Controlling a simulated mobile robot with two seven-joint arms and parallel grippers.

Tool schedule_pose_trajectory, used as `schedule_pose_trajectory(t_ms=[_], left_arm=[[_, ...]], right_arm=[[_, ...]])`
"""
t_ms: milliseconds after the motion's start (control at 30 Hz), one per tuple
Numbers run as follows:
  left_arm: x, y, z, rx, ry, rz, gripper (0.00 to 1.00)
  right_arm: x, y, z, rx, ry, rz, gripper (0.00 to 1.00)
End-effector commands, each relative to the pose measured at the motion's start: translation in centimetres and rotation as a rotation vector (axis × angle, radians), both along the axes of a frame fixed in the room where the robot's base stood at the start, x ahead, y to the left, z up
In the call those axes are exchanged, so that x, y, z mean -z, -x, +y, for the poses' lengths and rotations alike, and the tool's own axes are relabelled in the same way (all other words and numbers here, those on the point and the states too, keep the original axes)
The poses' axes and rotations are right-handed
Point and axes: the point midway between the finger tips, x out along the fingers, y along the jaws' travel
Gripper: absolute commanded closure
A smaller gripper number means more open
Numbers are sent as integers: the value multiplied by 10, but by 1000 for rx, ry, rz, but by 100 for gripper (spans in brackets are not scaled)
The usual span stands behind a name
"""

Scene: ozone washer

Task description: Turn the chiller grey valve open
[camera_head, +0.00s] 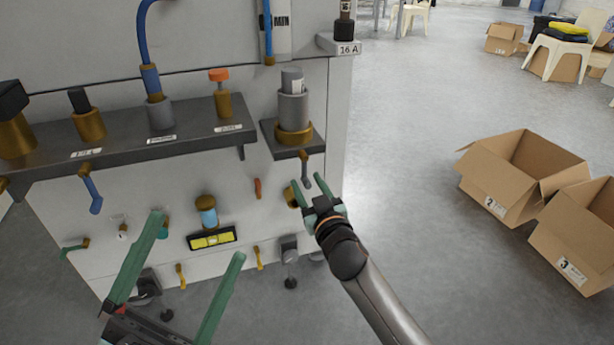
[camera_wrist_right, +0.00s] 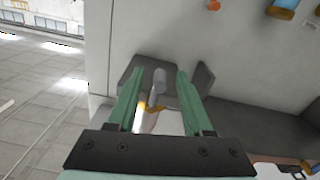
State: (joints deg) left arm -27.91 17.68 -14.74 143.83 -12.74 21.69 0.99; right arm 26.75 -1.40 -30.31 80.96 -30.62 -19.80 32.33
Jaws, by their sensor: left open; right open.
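The grey valve lever (camera_head: 306,170) hangs on a brass stem under the small shelf at the right end of the machine panel. In the right wrist view a grey lever (camera_wrist_right: 159,84) with a brass part below shows between my fingers. My right gripper (camera_head: 308,184) is open, its fingertips just below and around the lever's lower end; I cannot tell if they touch it. It also shows in the right wrist view (camera_wrist_right: 160,78). My left gripper (camera_head: 197,236) is open and empty in front of the lower panel at the left.
A blue-handled valve (camera_head: 93,194) and a small orange valve (camera_head: 257,188) are on the same panel. The dark shelf (camera_head: 190,125) juts out above. Open cardboard boxes (camera_head: 500,190) stand on the floor at the right. The floor between is free.

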Motion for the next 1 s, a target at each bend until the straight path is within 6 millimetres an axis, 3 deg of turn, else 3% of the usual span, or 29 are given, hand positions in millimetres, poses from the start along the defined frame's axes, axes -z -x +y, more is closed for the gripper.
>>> schedule_pose_trajectory(t_ms=[467,900,1000], left_arm=[[3,0,-1,1,-1,2,0],[3,0,-1,0,3,2,0],[3,0,-1,0,3,2,0]], right_arm=[[-1,1,4,1,-1,0,49],[0,1,4,1,-1,0,98],[0,1,4,1,-1,0,100]])
